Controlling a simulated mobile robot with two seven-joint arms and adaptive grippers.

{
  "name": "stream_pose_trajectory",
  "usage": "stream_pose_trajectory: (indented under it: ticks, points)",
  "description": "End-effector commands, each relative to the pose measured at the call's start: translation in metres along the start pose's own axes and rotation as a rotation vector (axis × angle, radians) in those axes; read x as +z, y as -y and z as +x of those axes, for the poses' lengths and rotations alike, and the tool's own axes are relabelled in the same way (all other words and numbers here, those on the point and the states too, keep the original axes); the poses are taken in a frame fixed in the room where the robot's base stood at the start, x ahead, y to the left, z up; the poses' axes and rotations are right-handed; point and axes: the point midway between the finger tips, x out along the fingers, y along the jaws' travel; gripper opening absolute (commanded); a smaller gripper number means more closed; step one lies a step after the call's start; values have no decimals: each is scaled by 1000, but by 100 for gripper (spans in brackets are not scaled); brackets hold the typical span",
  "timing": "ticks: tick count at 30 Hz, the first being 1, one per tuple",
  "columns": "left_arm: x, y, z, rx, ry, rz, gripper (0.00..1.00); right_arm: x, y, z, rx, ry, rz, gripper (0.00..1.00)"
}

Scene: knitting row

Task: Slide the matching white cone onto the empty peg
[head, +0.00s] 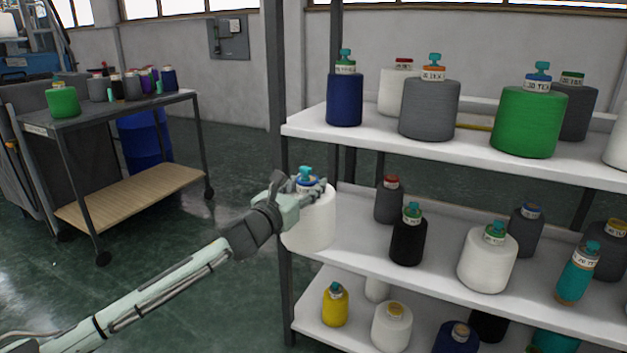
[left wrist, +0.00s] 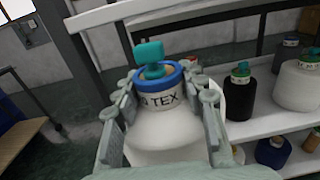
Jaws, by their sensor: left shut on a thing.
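A white cone (head: 312,222) with a blue ring and a teal top is at the left end of the middle shelf, in front of the rack post. My left gripper (head: 301,189) is shut on it near its neck. In the left wrist view the fingers lie on both sides of the white cone (left wrist: 165,142), whose label ends in "TEX". I cannot tell whether its base touches the shelf. Another white cone (head: 487,262) with a green ring stands farther right on the middle shelf. I cannot make out an empty peg. My right gripper is out of view.
The white shelf rack (head: 300,130) holds several cones on three levels. A black cone (head: 408,241) and a grey cone (head: 388,204) stand right of the held cone. A trolley (head: 130,112) with cones stands at left. Open floor lies between it and the rack.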

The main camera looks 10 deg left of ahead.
Motion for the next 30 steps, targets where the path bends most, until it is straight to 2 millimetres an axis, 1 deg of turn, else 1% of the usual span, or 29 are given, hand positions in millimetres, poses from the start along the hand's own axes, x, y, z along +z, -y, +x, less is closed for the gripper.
stream_pose_trajectory:
  ticks: [1, 3, 13, 23, 30]
  points:
    - [5, 0, -6, -1, 4, 1, 0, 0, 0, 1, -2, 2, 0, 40]
    - [8, 0, -13, -1, 5, 2, 0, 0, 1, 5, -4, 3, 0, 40]
    - [16, 2, -49, -2, 5, 2, 0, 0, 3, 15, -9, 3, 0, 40]
    - [25, 2, -85, -1, 5, 1, 0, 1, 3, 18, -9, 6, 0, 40]
    - [31, 3, -111, -1, 5, 2, 0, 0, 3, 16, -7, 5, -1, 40]
